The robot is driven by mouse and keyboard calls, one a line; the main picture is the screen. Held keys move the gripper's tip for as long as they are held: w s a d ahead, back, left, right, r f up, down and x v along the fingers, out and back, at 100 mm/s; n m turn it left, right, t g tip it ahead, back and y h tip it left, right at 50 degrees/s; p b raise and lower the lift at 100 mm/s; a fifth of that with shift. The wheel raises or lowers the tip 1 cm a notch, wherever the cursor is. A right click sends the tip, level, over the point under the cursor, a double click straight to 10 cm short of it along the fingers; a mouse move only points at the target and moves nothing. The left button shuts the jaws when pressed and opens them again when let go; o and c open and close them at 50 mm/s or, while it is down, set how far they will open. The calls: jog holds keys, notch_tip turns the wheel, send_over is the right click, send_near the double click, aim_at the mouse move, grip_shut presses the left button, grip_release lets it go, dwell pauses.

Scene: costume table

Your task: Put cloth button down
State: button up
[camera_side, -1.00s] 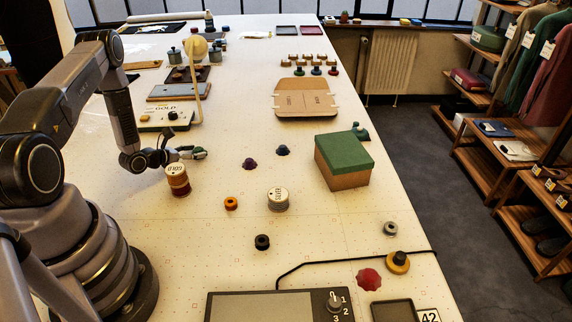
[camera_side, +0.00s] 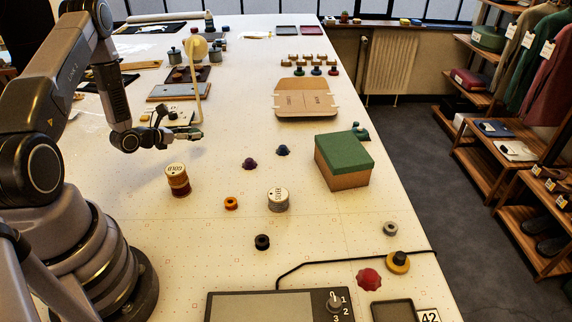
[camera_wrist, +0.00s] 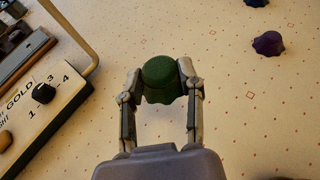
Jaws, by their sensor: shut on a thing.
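My gripper (camera_side: 190,134) is shut on the green cloth button. In the wrist view my gripper (camera_wrist: 163,84) has its two fingers on either side of the dark green, rounded cloth button (camera_wrist: 160,74), which has a wavy lower edge. The button is held above the white table (camera_side: 225,115). In the side view the button is mostly hidden by the fingers.
A gold-labelled tin (camera_side: 177,180) and a silver-labelled tin (camera_side: 278,200) stand in front. A purple button (camera_side: 249,163) and a blue one (camera_side: 283,150) lie to the right. A lamp-like stand (camera_side: 196,60) rises behind. A green-lidded box (camera_side: 343,160) stands farther right.

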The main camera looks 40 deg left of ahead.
jog(key=w+d+r+m+h, duration=0.2)
jog(key=w+d+r, duration=0.25)
jog(key=d, duration=0.35)
jog(key=w+d+r+m+h, duration=0.2)
jog(key=w+d+r, duration=0.25)
jog(key=d, duration=0.35)
jog(key=w+d+r+m+g+h, duration=0.1)
jog(key=d+r+m+h, duration=0.15)
jog(key=d, duration=0.75)
jog(key=w+d+r+m+g+h, duration=0.1)
jog(key=d+r, duration=0.2)
jog(key=d, duration=0.7)
send_over(350, 151)
jog(key=f, duration=0.5)
jog(key=s+f, duration=0.1)
jog(key=f, duration=0.2)
jog(key=shift+a+f, duration=0.1)
jog(key=shift+f, duration=0.05)
jog(key=shift+w+f+h, duration=0.25)
jog(key=shift+w+f, duration=0.15)
jog(key=shift+w, duration=0.05)
jog(key=shift+w+f, duration=0.15)
jog(key=shift+f, duration=1.55)
jog(key=shift+f, duration=0.1)
